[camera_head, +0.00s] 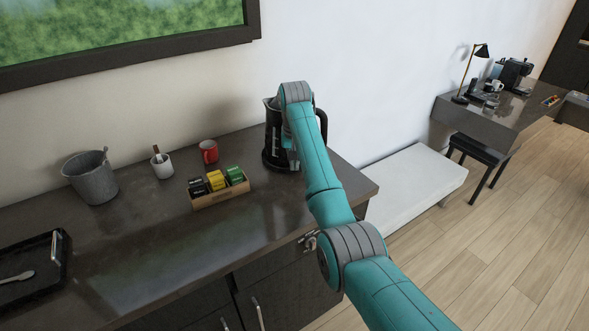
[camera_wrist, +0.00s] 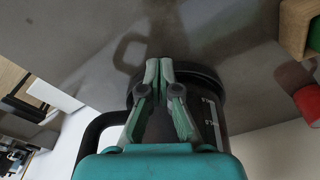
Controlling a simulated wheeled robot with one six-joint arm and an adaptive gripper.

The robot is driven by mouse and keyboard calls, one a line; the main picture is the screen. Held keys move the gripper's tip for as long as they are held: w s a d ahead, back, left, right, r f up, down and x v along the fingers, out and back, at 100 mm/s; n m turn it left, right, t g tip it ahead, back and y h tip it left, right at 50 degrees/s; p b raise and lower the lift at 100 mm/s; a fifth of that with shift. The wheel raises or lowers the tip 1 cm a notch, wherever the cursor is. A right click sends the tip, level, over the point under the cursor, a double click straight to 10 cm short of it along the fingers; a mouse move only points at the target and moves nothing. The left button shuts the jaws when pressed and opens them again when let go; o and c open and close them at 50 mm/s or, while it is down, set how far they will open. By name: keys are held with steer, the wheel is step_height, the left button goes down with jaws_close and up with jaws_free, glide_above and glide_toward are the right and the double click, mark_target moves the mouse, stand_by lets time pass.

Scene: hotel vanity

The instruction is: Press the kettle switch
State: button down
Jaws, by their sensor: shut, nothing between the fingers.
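The black kettle (camera_head: 270,136) stands upright at the right end of the dark counter, partly hidden behind my arm. In the wrist view the kettle (camera_wrist: 207,116) is partly covered by my gripper, with its dark handle (camera_wrist: 92,128) at the left and pale markings on its side. My gripper (camera_wrist: 159,66) is shut and empty, its fingertips together in front of the kettle near its base. Whether the fingertips touch the kettle is unclear. The kettle switch cannot be made out. In the head view my gripper is mostly hidden behind my wrist.
A wooden box of colored packets (camera_head: 221,196) and a red mug (camera_head: 209,151) stand left of the kettle. A white cup (camera_head: 162,166), grey bucket (camera_head: 90,178) and black tray (camera_head: 62,285) are farther left. The front middle of the counter (camera_head: 160,250) is clear.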

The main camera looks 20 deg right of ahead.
steer(key=shift+f, duration=0.8)
steer(key=shift+s+a+r, duration=0.2)
steer(key=shift+s+r, duration=0.1)
steer(key=shift+s, duration=0.45)
steer(key=shift+s+a+r, duration=0.15)
steer(key=shift+s+r, duration=0.1)
steer(key=shift+s, duration=0.45)
